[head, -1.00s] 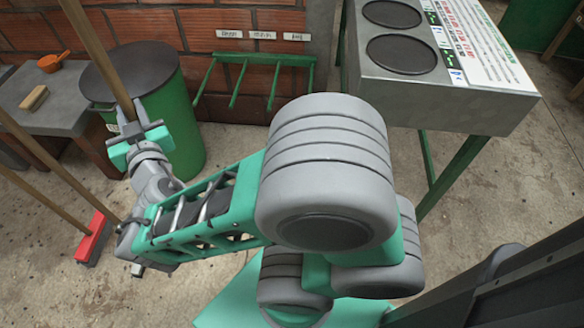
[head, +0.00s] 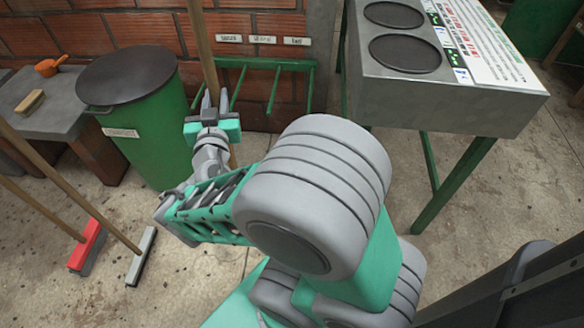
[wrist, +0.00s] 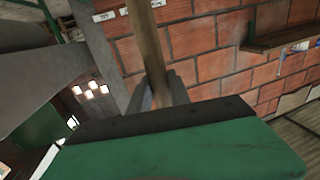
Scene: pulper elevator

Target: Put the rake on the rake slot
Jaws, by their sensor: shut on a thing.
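My gripper (head: 211,108) is shut on the long wooden handle (head: 201,48) of what I take to be the rake. The handle stands nearly upright, and its lower end and head are hidden behind my arm. In the wrist view the handle (wrist: 148,45) rises between the two fingers (wrist: 160,92). The green wall rack (head: 290,64), with prongs pointing outward, is behind and right of the handle. The handle overlaps its left end in the head view; I cannot tell if they touch. Three small labels (head: 263,40) are above the rack, too small to read surely.
A green bin (head: 146,140) with a dark lid stands left of my gripper. A red-headed broom (head: 87,246) and a grey-headed one (head: 141,257) stand at far left. A grey stand (head: 460,100) on green legs is right of the rack. Floor between is clear.

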